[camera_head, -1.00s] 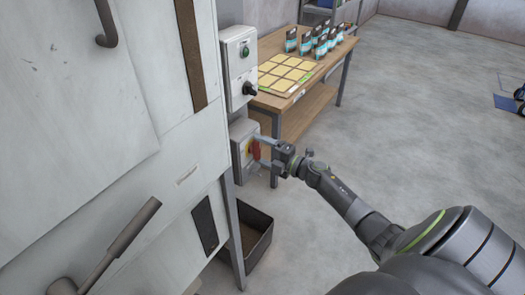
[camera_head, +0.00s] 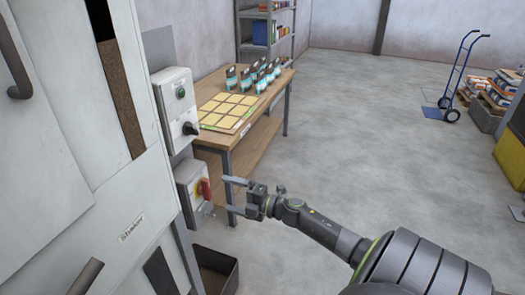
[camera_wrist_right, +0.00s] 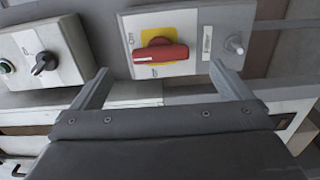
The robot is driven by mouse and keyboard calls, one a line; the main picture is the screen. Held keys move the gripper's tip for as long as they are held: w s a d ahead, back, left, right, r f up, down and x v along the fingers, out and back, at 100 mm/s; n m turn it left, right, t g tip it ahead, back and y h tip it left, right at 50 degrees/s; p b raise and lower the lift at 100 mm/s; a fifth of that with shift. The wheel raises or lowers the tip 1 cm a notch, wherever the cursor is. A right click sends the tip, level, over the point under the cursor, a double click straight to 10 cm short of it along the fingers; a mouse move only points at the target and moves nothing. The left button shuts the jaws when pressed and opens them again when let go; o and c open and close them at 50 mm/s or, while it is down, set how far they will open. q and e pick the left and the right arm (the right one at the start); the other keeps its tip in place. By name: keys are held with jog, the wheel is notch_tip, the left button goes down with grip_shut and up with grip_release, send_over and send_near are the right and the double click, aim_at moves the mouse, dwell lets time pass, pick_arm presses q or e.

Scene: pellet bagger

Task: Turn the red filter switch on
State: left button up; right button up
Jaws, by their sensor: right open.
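The red filter switch (camera_head: 205,188) is a red rotary handle on a yellow plate, on the front of the lower grey box (camera_head: 186,179). In the head view the handle stands near upright. In the right wrist view the red handle (camera_wrist_right: 162,54) lies about level across the yellow plate (camera_wrist_right: 156,36); the small lettering beside it is hard to read. My right gripper (camera_head: 229,194) is open and empty, just right of the handle and apart from it. In the wrist view its two fingers stand either side of the handle, short of it. My left gripper is out of view.
An upper control box (camera_head: 175,106) with a green button and black knob hangs above. A metal toggle (camera_wrist_right: 234,44) sits beside the switch. A wooden table (camera_head: 254,110) with pouches stands behind. A dark bin (camera_head: 214,270) is below.

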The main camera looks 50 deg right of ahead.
jog(key=b+v, duration=0.2)
jog(key=v, duration=0.8)
jog(key=shift+s, duration=0.3)
jog(key=shift+d, duration=0.1)
jog(key=s+d+f+m+g+h, duration=0.25)
jog(key=s+f+m, duration=0.2)
jog(key=f, duration=0.55)
jog(key=s+d+f+m+g+h, duration=0.1)
jog(key=s+d+f+m+h, duration=0.25)
jog(key=f, duration=0.65)
jog(key=s+d+f+m+g+h, duration=0.1)
jog(key=s+f+m+g+h, duration=0.2)
jog(key=f+m, duration=0.55)
jog(key=s+a+f+m+g+h, duration=0.1)
jog(key=s+a+f+g, duration=0.1)
jog(key=s+a+f, duration=0.35)
jog(key=s+a+f+m+g, duration=0.2)
jog(key=s+f, duration=0.4)
jog(key=f, duration=0.4)
jog(key=s+a+f+m+g+y, duration=0.1)
jog(key=s+a+f+g, duration=0.1)
jog(key=s+a+f, duration=0.2)
jog(key=s+a+f+m+g+y, duration=0.1)
jog(key=s+a+f+m+g, duration=0.1)
jog(key=s+a, duration=0.8)
jog(key=shift+s+a+f+g, duration=0.25)
jog(key=shift+s+f+g, duration=0.2)
jog(key=shift+f, duration=0.5)
jog(key=shift+m, duration=0.25)
